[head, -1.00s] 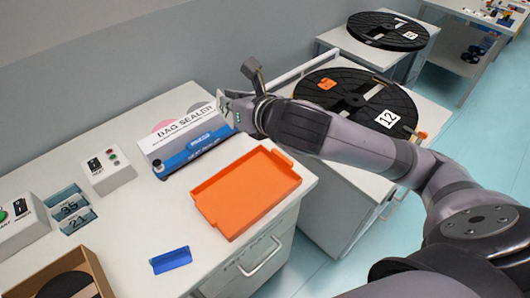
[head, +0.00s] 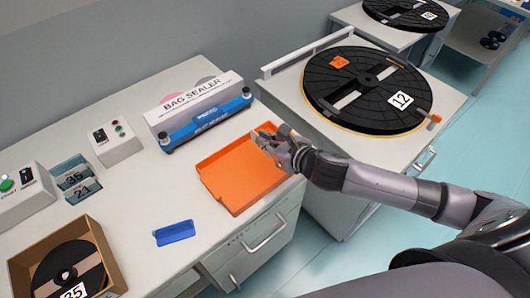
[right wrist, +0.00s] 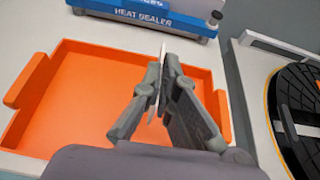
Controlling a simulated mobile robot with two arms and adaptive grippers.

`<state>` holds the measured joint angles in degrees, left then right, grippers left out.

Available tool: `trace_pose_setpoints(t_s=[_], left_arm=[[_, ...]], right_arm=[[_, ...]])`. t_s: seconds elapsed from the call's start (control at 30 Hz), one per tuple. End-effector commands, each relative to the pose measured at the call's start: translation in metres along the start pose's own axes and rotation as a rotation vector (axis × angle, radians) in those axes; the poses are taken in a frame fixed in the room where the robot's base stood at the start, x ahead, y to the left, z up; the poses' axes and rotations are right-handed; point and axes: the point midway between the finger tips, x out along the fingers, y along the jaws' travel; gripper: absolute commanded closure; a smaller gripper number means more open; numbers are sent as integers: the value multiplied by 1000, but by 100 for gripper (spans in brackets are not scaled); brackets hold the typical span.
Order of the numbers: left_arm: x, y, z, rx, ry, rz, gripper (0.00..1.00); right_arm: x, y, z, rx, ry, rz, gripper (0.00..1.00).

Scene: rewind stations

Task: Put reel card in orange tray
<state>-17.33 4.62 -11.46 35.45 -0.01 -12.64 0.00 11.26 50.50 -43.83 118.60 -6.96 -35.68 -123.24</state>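The orange tray (head: 232,204) lies on the white bench near its right end and looks empty. My right gripper (head: 263,138) is over the tray's far right part, and it also shows above the tray in the right wrist view (right wrist: 160,82). Its fingers are closed on a thin pale card (right wrist: 162,54), seen almost edge-on, which I take for the reel card. Its printed face cannot be read. Whether the card touches the tray floor I cannot tell. My left gripper is not in view.
The blue and white bag sealer (head: 203,110) stands just behind the tray. A large black reel (head: 345,108) with label 12 lies on the cart to the right.

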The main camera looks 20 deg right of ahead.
Motion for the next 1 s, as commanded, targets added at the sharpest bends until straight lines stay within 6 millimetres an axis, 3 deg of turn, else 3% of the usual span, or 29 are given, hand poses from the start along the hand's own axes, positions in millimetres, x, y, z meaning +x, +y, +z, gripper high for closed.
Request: trace_pose_setpoints(t_s=[0.4, 0.87, 1.0], left_arm=[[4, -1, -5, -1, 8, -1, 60], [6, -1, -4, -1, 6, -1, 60], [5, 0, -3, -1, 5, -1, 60]], right_arm=[[20, 0, -45, 2, 0, 0, 100], [24, 0, -52, -1, -2, -1, 100], [23, 0, -51, 0, -2, 0, 89]])
